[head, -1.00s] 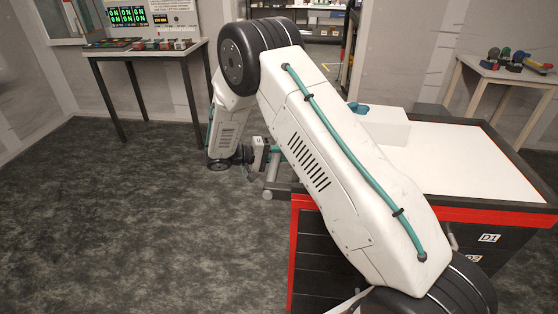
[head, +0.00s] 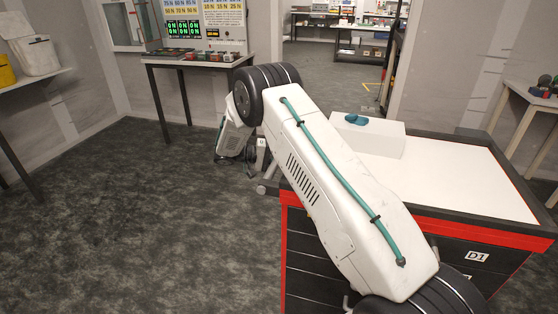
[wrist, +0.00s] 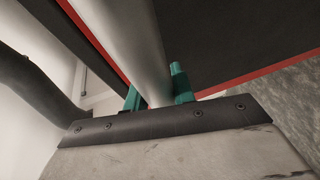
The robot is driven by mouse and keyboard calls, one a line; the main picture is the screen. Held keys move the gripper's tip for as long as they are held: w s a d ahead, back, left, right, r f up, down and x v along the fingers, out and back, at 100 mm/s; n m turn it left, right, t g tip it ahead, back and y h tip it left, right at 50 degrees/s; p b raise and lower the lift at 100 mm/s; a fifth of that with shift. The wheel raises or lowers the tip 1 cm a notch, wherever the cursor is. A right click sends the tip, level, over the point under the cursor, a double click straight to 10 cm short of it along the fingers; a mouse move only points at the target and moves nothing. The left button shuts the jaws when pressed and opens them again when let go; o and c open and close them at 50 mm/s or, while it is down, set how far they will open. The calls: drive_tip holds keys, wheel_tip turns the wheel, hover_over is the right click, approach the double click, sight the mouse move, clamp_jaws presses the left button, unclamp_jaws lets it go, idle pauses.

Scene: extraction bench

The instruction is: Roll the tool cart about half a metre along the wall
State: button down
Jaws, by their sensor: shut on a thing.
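The tool cart (head: 500,192) stands at the right in the head view, with a white top, red trim and dark drawers, one labelled D1. A metal push handle sticks out at its left end (head: 268,187), mostly hidden behind my arm. In the wrist view the grey handle bar (wrist: 130,40) runs between the two teal fingers of my gripper (wrist: 158,92), which are shut on it. In the head view my fingers are hidden behind my own wrist and the cart's corner.
A white box (head: 385,137) with a blue-green item (head: 356,119) on it stands on the cart top. A side table (head: 200,60) stands against the back wall, a shelf (head: 30,80) at left, another table (head: 545,100) at right. The floor at left (head: 120,220) is clear.

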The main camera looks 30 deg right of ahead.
drive_tip(key=shift+w+a, duration=0.25)
drive_tip(key=shift+w, duration=0.1)
drive_tip(key=c, duration=1.2)
unclamp_jaws()
drive_tip(key=shift+o, duration=0.2)
drive_tip(key=v, duration=0.7)
drive_tip(key=shift+a, duration=0.4)
drive_tip(key=shift+r, duration=0.1)
